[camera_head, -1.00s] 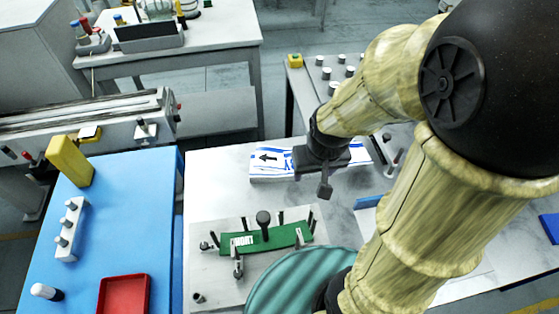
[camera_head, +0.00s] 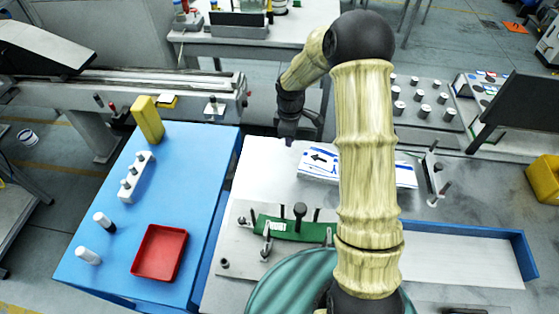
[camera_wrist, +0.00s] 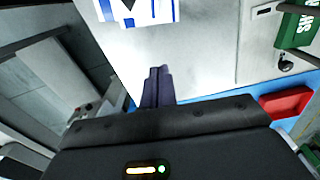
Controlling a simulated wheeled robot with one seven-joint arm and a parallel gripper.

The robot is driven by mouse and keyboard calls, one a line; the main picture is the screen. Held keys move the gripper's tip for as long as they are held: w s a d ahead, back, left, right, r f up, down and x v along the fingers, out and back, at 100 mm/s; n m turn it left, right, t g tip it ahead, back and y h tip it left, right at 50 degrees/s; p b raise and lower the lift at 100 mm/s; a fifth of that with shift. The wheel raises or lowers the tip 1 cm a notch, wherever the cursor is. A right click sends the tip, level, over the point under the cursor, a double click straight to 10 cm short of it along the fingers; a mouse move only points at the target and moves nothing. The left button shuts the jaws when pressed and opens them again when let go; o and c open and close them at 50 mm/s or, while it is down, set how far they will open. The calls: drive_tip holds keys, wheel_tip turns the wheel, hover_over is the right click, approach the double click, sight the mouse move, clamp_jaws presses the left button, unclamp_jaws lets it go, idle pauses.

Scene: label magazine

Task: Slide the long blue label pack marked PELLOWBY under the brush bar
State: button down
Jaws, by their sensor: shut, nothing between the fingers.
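A long white-and-blue label pack (camera_head: 318,163) with a black arrow lies flat on the pale table; my arm hides its middle, and its right end shows beyond. I cannot read PELLOWBY on it. One end of the pack also shows at the top of the wrist view (camera_wrist: 140,10). My gripper (camera_head: 289,140) is shut and empty, just off the pack's left end near the table's far edge. Its fingertips (camera_wrist: 158,72) are together over bare table, apart from the pack. A slim grey bar with posts (camera_head: 432,172) stands by the pack's right end; I cannot tell whether it is the brush bar.
A green curved piece (camera_head: 285,228) sits among upright pins in front of the pack. A blue-edged tray (camera_head: 470,255) lies at right. The blue table (camera_head: 90,262) at left holds a red tray (camera_head: 183,253), a yellow block (camera_head: 147,119) and white-and-black knobs.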

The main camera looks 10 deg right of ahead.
sight(296, 166)
drive_tip(key=shift+w+a+f+n, duration=0.45)
drive_tip(key=shift+a+n, duration=0.05)
drive_tip(key=shift+f, duration=0.1)
wheel_tip(296, 166, down, 10)
drive_tip(key=p, duration=0.3)
drive_tip(key=shift+p, duration=0.35)
drive_tip(key=d, duration=0.1)
drive_tip(key=d+p, duration=0.1)
drive_tip(key=s+d+p, duration=0.1)
drive_tip(key=shift+d+r, duration=0.15)
drive_tip(key=shift+r, duration=0.1)
drive_tip(key=shift+d+f, duration=0.1)
drive_tip(key=shift+d, duration=0.15)
drive_tip(key=shift+f, duration=0.1)
